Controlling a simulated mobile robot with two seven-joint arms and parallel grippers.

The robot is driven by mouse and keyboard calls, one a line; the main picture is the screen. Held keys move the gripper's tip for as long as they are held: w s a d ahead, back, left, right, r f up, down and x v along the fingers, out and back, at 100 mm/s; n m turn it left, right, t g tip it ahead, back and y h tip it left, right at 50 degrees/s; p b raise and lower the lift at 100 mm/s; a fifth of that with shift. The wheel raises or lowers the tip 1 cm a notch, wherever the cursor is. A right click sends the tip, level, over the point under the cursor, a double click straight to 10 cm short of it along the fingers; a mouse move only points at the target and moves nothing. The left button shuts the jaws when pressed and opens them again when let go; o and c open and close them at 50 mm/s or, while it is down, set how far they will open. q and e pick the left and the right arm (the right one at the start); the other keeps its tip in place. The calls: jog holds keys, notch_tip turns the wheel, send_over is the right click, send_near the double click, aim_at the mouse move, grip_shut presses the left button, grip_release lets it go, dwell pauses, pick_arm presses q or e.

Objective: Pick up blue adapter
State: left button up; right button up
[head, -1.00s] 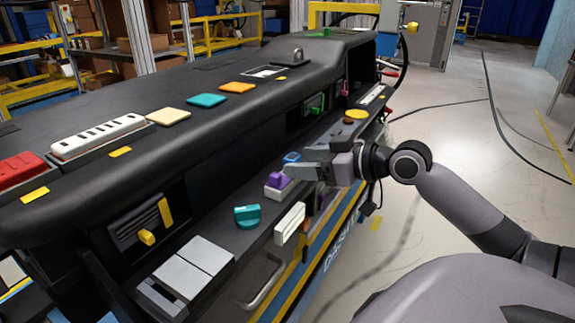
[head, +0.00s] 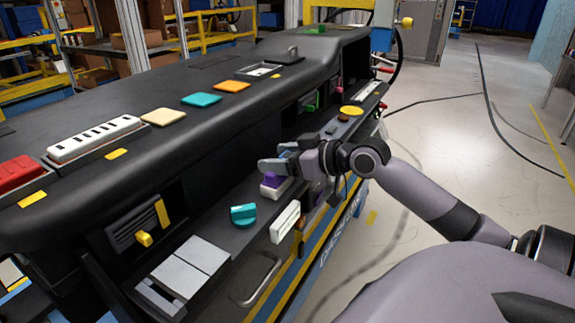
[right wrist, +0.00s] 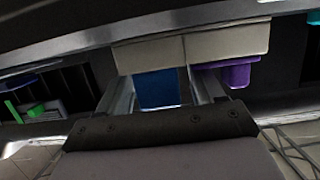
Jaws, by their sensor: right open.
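The blue adapter (right wrist: 157,88) shows in the right wrist view as a blue block in front of a pale socket strip, between the two fingers of my right gripper (right wrist: 161,92). The fingers stand apart, with a visible gap on the right side of the adapter; contact on the left is unclear. In the head view my right gripper (head: 277,157) is over the dashboard's lower ledge, just behind a purple adapter (head: 272,180), and hides the blue adapter. My left gripper is not in view.
The purple adapter also shows close to the right finger in the right wrist view (right wrist: 236,74). A teal knob (head: 243,214) and a white block (head: 285,222) stand nearer on the ledge. The black dashboard (head: 215,125) overhangs the ledge; open floor lies to the right.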

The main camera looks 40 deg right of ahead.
jog(key=c, duration=1.1)
jog(key=shift+o, duration=0.2)
jog(key=shift+r, duration=0.15)
